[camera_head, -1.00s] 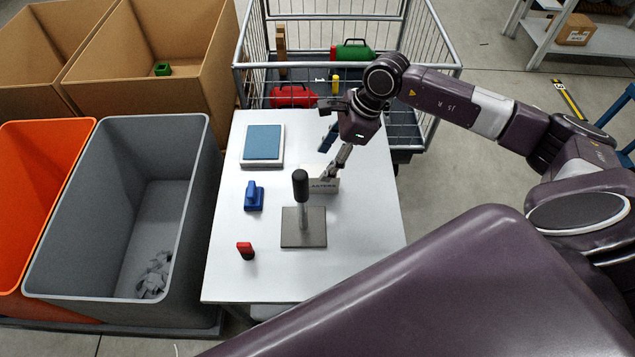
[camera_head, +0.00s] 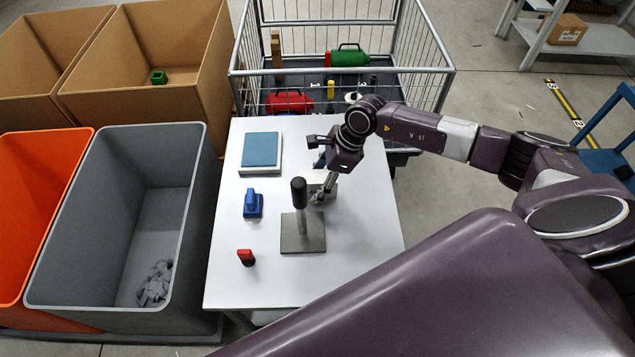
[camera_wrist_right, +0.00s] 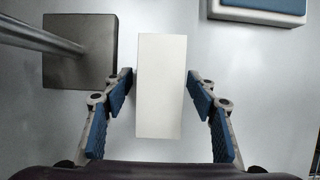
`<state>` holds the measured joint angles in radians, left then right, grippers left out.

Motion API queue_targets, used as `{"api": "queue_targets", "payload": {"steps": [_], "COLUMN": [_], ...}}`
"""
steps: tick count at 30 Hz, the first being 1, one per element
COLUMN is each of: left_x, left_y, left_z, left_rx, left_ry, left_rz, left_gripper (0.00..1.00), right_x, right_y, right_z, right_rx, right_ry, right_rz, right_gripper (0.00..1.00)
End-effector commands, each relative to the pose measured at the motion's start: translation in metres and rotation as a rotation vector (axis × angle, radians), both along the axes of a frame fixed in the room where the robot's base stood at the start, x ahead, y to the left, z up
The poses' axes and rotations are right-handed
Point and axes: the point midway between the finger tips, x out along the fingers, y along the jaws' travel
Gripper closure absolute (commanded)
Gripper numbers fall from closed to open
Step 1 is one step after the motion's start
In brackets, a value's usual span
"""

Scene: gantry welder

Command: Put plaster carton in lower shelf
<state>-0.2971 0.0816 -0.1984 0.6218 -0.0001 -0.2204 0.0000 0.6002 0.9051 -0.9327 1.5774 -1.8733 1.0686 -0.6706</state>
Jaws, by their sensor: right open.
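The plaster carton (camera_wrist_right: 161,95) is a plain pale box on the white table (camera_head: 365,235). In the right wrist view it lies between the two blue-padded fingers of my right gripper (camera_wrist_right: 160,80). The fingers are open, with a gap at each side of the carton. In the head view my right gripper (camera_head: 322,188) is low over the table and hides most of the carton. A grey shelf unit (camera_head: 590,40) stands at the far right, partly cut off by the frame. My left gripper is not in view.
A black-handled post on a square metal base (camera_head: 303,240) stands close to the gripper. A blue-topped block (camera_head: 261,149), a blue stamp (camera_head: 253,204) and a red item (camera_head: 246,257) are on the table. A wire cart (camera_head: 415,70) is behind; bins (camera_head: 115,235) are left.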

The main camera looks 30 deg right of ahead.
Motion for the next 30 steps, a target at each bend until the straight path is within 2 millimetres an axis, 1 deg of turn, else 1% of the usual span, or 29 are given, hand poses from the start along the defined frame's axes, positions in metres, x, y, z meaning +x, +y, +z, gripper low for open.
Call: {"api": "queue_targets", "payload": {"steps": [2,5,15,16,24,28,30], "left_x": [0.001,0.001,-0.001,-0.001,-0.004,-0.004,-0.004], "left_y": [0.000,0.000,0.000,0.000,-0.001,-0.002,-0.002], "left_z": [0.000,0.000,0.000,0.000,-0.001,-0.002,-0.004], "left_rx": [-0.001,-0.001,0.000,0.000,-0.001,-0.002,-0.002], "left_ry": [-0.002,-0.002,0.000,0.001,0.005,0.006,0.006], "left_rz": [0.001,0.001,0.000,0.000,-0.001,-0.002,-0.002], "left_gripper": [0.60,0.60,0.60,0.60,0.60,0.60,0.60], "right_x": [0.000,0.000,0.000,0.000,0.000,0.001,0.001], "right_y": [0.000,0.000,0.000,0.000,0.000,0.000,0.000], "right_z": [0.000,0.000,0.001,0.001,0.004,0.014,0.025], "right_rx": [0.000,0.000,0.000,0.000,0.001,0.001,0.000], "right_ry": [0.000,0.000,0.000,0.000,-0.001,-0.003,-0.004], "right_rz": [0.000,0.000,0.000,0.000,0.000,-0.001,0.002], "right_gripper": [0.47,0.57,0.94,0.96,0.96,0.96,0.96]}}
